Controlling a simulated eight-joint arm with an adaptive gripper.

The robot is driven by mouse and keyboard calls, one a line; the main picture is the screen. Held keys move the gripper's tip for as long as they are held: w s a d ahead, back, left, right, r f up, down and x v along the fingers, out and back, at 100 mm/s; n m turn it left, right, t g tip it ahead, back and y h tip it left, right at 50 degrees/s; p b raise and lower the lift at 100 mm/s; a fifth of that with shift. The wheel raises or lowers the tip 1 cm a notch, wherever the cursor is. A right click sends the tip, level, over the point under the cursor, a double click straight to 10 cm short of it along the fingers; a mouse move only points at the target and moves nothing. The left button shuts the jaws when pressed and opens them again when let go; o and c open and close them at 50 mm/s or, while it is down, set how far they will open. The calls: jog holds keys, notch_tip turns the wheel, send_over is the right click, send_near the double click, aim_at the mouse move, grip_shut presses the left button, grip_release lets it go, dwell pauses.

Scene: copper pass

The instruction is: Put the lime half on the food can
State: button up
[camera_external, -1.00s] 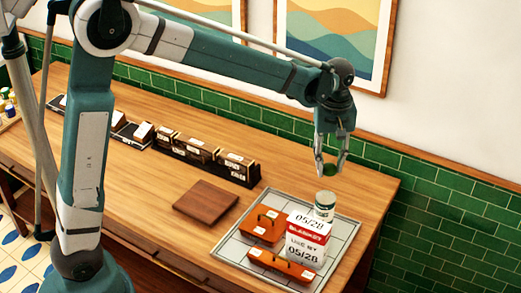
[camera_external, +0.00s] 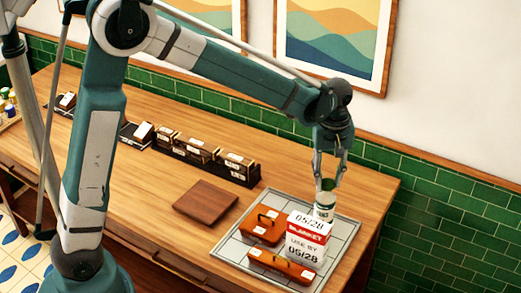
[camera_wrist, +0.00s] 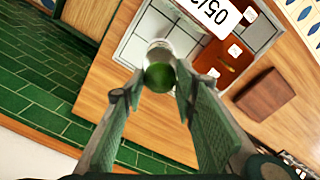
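The lime half (camera_external: 327,184) is small, round and green. It sits between the fingertips of my gripper (camera_external: 328,186), which points down over the tray. The food can (camera_external: 325,207) is a pale cylinder with a green band, directly below the lime half and partly hidden by the carton. In the wrist view, the lime half (camera_wrist: 160,77) covers much of the can (camera_wrist: 157,47), and the fingertips (camera_wrist: 159,84) flank it closely. The lime half is at the can's top; I cannot tell whether it touches.
A red and white carton (camera_external: 307,240) stands close in front of the can. Two orange-brown boxes (camera_external: 262,227) (camera_external: 283,264) lie on the tiled tray (camera_external: 232,249). A brown board (camera_external: 206,201) lies to the left. Small dark boxes (camera_external: 197,150) line the table's back.

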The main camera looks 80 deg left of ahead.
aim_at(328, 182)
jog(key=shift+f, duration=0.1)
jog(key=shift+f, duration=2)
jog(key=shift+f, duration=0.2)
jog(key=o, duration=0.7)
jog(key=shift+c, duration=0.2)
jog(key=shift+r, duration=0.25)
notch_tip(328, 182, up, 12)
jog(key=shift+f, duration=0.1)
